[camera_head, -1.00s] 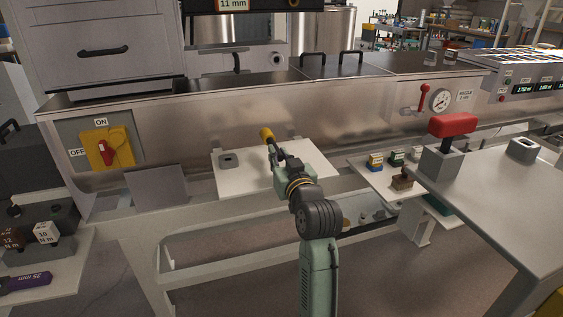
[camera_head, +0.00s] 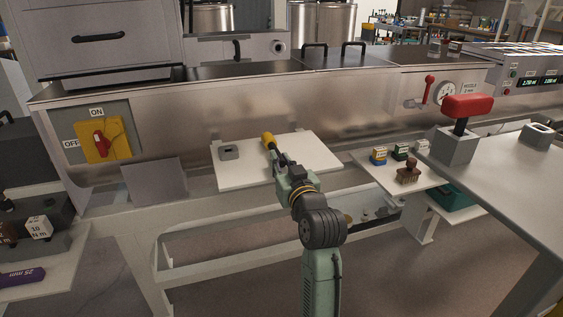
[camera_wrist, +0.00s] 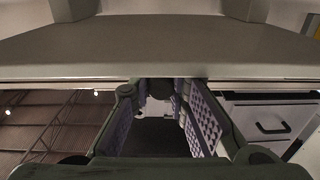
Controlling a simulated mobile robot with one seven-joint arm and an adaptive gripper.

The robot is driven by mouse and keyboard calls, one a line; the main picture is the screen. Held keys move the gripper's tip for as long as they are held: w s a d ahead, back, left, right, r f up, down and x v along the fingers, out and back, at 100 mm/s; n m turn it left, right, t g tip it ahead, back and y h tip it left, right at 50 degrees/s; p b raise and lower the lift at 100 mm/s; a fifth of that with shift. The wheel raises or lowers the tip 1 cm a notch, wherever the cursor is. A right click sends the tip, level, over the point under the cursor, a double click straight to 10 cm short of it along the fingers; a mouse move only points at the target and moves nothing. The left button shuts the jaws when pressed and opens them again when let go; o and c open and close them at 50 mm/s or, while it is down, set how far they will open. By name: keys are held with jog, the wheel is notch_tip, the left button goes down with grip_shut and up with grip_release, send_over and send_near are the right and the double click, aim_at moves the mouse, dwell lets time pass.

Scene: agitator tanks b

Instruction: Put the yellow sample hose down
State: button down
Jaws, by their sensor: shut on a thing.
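The yellow sample hose (camera_head: 267,138) shows in the head view as a short yellow end piece with a dark part behind it, at the far tip of my gripper. My gripper (camera_head: 275,155) is shut on it, over the white board (camera_head: 240,173). The yellow end appears near the board's back edge; I cannot tell whether it touches the board. In the wrist view, my gripper's two padded fingers (camera_wrist: 165,115) reach forward with a dark round thing (camera_wrist: 160,89) between their far ends.
A small grey block (camera_head: 228,152) sits at the board's left. A second white shelf to the right holds small coloured blocks (camera_head: 379,156) and a brown stamp-like piece (camera_head: 408,172). A steel tank wall (camera_head: 210,125) stands behind. The board's left front is bare.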

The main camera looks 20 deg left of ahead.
jog(key=c, duration=1.5)
grip_release()
jog(key=shift+f, duration=0.15)
jog(key=shift+c, duration=0.2)
jog(key=shift+s+r+p, duration=0.1)
jog(key=shift+r+p, duration=0.5)
jog(key=shift+r, duration=0.15)
jog(key=b+v, duration=0.3)
jog(key=v, duration=0.9)
